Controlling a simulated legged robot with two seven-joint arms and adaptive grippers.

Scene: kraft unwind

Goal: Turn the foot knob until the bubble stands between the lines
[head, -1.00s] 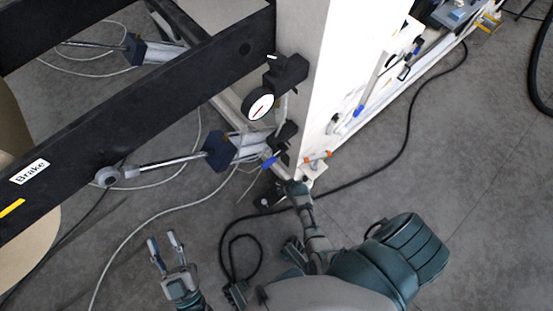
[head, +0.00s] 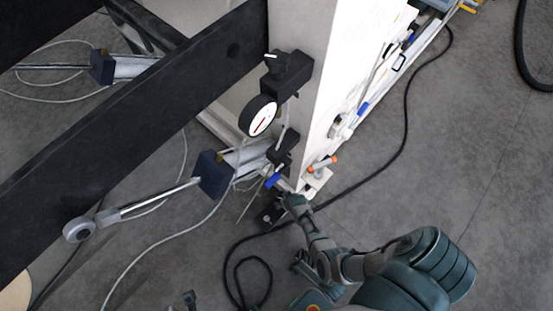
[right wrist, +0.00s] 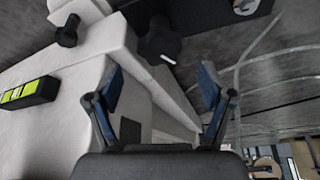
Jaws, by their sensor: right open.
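In the right wrist view a black lobed knob (right wrist: 160,40) with a white mark sits low on the white frame. My right gripper (right wrist: 162,92) is open, its two blue-padded fingers apart, with the knob beyond and between the tips, not touching. A bubble level (right wrist: 28,93) with a yellow-green vial in a black housing is on the white frame at left; the bubble's place is too small to tell. In the head view my right gripper (head: 286,198) is at the frame's lower corner, where the knob is hard to make out. Of my left gripper (head: 188,298) only a bit shows at the bottom edge.
A smaller black knob (right wrist: 67,32) is at upper left in the wrist view. In the head view a dial gauge (head: 258,116) hangs above the corner, near a dark beam (head: 130,125) and a rod with a blue block (head: 213,175). A black cable (head: 380,170) crosses the grey floor.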

